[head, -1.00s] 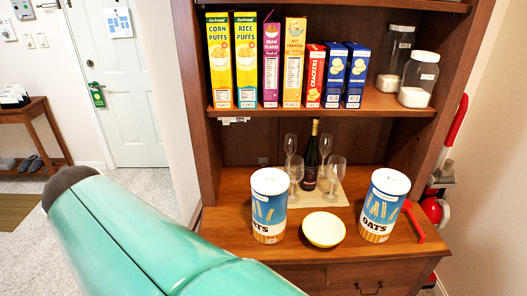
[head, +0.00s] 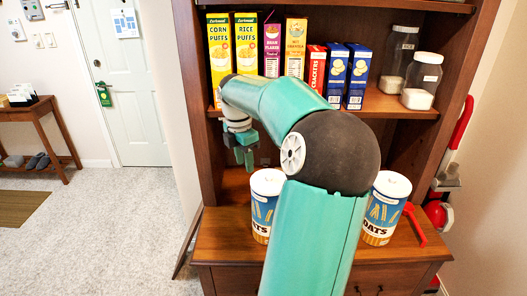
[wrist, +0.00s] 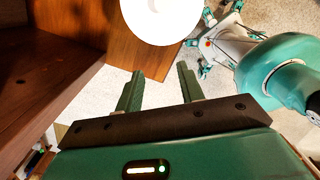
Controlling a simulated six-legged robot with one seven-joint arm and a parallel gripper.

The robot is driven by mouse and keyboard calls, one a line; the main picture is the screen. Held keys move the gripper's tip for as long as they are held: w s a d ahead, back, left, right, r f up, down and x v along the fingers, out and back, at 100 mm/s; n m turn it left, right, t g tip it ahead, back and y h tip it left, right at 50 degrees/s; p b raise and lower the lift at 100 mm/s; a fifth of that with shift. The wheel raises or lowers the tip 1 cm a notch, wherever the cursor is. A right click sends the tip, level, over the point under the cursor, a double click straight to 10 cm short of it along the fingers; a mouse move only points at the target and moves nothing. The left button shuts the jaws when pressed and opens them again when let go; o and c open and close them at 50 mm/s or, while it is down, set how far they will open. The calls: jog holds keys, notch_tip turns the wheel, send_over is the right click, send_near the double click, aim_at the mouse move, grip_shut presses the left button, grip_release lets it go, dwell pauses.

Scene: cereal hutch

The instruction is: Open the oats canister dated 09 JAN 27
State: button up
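Two blue-and-white oats canisters with white lids stand upright on the hutch counter: a left canister (head: 263,212) and a right canister (head: 383,215). My arm partly covers both. No date can be read on either. My gripper (head: 244,158) is above and slightly left of the left canister, pointing down. In the wrist view my gripper (wrist: 160,83) is open, with its two fingers apart and nothing between them. A round white lid (wrist: 162,14), seemingly the left canister's, lies beyond the fingertips and is cut by the top edge.
Cereal boxes (head: 246,45) and jars (head: 422,80) stand on the shelf above the counter (head: 212,240). My arm hides the counter's middle, where a bowl, glasses and a bottle stood earlier. A red straight-edged object (head: 414,225) lies by the right canister.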

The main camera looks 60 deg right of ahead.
jog(key=shift+n+t, duration=0.3)
jog(key=shift+n, duration=0.1)
jog(key=s+d, duration=0.5)
jog(key=shift+s+d+r, duration=0.25)
jog(key=shift+r, duration=0.15)
jog(key=shift+f, duration=2.25)
jog(key=shift+w+f, duration=0.1)
jog(key=shift+f, duration=1.4)
jog(key=shift+r, duration=0.15)
jog(key=c, duration=0.8)
jog(key=shift+r, duration=0.15)
jog(key=shift+r, duration=2.4)
